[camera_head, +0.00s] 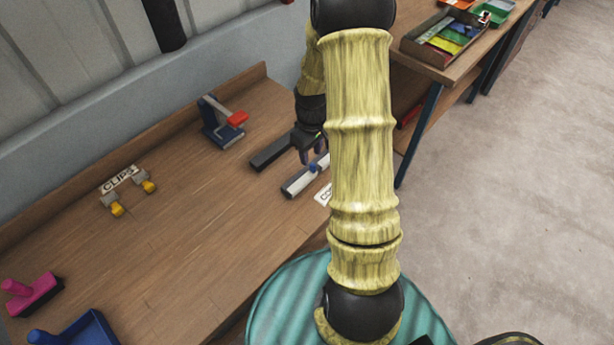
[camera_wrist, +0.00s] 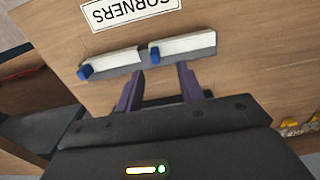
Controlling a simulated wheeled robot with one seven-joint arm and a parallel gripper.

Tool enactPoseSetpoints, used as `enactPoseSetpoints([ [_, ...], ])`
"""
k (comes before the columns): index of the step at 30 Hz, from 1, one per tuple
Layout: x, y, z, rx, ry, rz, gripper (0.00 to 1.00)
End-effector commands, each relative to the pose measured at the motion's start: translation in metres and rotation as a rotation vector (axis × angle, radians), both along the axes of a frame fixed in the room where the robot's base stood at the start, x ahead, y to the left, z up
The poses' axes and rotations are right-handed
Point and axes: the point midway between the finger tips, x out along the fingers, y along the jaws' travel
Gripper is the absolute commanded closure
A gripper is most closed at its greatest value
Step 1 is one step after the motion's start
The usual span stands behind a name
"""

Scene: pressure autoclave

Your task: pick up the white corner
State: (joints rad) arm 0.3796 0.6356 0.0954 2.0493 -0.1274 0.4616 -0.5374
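Two white corners, each a white strip on a grey base with a blue knob at one end, lie end to end in the wrist view: the left white corner (camera_wrist: 115,60) and the right white corner (camera_wrist: 188,46). In the head view a white corner (camera_head: 297,186) shows left of my arm, which partly hides the row. My gripper (camera_wrist: 160,72) is open, its two purple fingers apart with nothing visible between the tips. The fingertips lie close to the inner ends of the two corners; contact cannot be told. In the head view my gripper (camera_head: 313,160) points down beside the corners.
A CORNERS label (camera_wrist: 130,10) lies beyond the corners. A dark bar (camera_head: 270,152) lies left of my gripper.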

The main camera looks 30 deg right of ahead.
Motion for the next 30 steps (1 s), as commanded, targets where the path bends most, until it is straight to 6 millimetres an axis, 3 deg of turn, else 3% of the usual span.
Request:
enactPoseSetpoints([
  [9, 0.000, -0.001, -0.004, 0.000, 0.002, 0.000, 0.62],
  [21, 0.000, -0.007, -0.049, 0.002, 0.002, 0.000, 0.62],
  [30, 0.001, -0.008, -0.052, 0.001, 0.000, -0.001, 0.62],
])
